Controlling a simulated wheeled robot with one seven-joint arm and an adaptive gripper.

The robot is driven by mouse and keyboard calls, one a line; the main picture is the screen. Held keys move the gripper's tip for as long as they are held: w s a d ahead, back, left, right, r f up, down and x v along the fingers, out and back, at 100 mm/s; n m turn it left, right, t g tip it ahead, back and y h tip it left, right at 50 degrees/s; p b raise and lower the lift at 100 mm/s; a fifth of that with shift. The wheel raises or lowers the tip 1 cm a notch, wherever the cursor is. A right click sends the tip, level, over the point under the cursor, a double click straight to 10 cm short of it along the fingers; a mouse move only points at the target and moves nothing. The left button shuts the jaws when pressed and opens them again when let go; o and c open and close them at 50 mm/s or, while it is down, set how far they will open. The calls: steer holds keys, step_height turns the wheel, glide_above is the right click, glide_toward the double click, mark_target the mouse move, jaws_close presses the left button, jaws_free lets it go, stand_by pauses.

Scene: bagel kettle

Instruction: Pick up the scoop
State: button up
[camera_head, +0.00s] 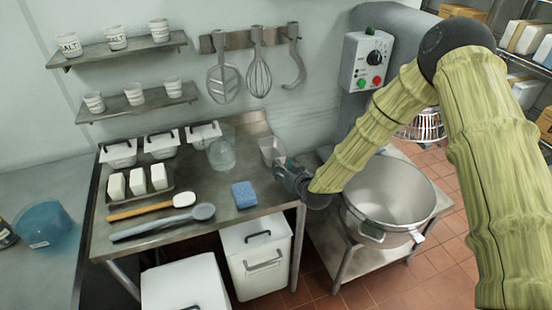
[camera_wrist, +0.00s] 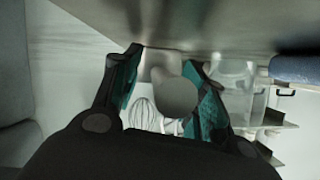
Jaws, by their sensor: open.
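The scoop appears to be the small grey metal piece (camera_head: 271,149) at the back right corner of the steel table. My gripper (camera_head: 281,168) is right at its near side, at the table's right edge. In the wrist view, my gripper (camera_wrist: 163,85) has its two teal-padded fingers apart. A grey metal shape, likely the scoop (camera_wrist: 175,97), shows in the gap between them. I cannot tell whether either finger touches it. Its far parts are hard to make out.
The steel table (camera_head: 232,226) also holds a blue sponge (camera_head: 244,194), a clear jar (camera_head: 222,154), a grey-blue spoon (camera_head: 163,222), a wooden-handled brush (camera_head: 154,206) and lidded white tubs. A large kettle (camera_head: 388,192) stands to the right. Utensils (camera_head: 257,75) hang on the wall behind.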

jaws_close()
steer(key=shift+r, duration=0.15)
